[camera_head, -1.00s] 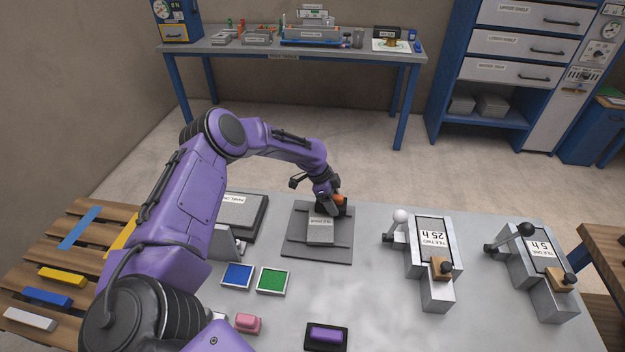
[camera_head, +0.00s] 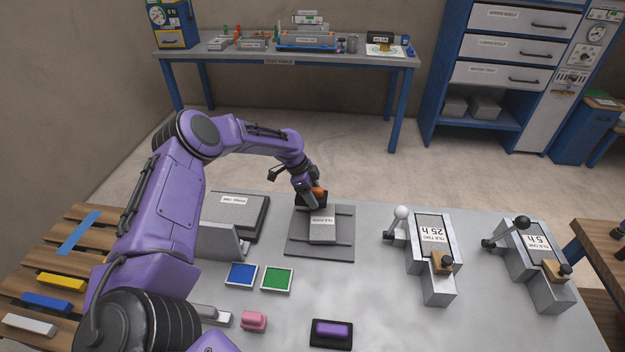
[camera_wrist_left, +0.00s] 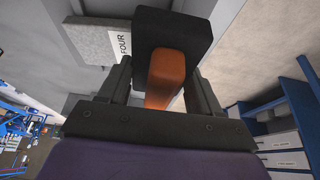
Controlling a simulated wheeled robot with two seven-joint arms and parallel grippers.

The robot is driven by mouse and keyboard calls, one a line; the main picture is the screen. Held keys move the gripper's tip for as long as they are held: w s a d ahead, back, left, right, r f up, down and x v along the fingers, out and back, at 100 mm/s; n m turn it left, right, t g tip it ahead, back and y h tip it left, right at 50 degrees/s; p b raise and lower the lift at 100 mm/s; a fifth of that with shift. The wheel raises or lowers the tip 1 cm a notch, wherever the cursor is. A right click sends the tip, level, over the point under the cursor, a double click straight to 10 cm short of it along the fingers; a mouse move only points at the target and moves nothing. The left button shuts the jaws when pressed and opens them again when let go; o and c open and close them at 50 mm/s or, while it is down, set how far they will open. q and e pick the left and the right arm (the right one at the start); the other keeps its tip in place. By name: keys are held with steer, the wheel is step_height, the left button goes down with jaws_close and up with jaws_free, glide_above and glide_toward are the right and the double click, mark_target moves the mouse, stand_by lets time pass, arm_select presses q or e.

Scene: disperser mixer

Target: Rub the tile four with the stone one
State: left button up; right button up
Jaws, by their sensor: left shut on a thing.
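Tile four (camera_head: 322,232) is a small grey block with a white label on a dark grey ridged plate (camera_head: 296,249), at the middle of the table. My left gripper (camera_head: 314,193) is shut on the orange handle of a black-based stone (camera_head: 319,190), just past the tile's far edge. In the left wrist view the orange handle (camera_wrist_left: 164,75) is between the fingers, with the black base (camera_wrist_left: 175,32) beyond it. The tile, labelled FOUR (camera_wrist_left: 90,42), is beside it at upper left. I cannot tell whether the base touches the plate. My right gripper is not in view.
Blue (camera_head: 241,274) and green (camera_head: 277,279) pads lie near left. A pink block (camera_head: 254,321) and a purple-topped block (camera_head: 332,328) are in front. Levered fixtures for tile two (camera_head: 428,262) and tile one (camera_head: 541,270) stand to the right.

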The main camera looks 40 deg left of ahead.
arm_select(q)
steer(key=shift+r+p, duration=1.4)
steer(key=shift+r, duration=1.15)
steer(key=shift+f, duration=0.1)
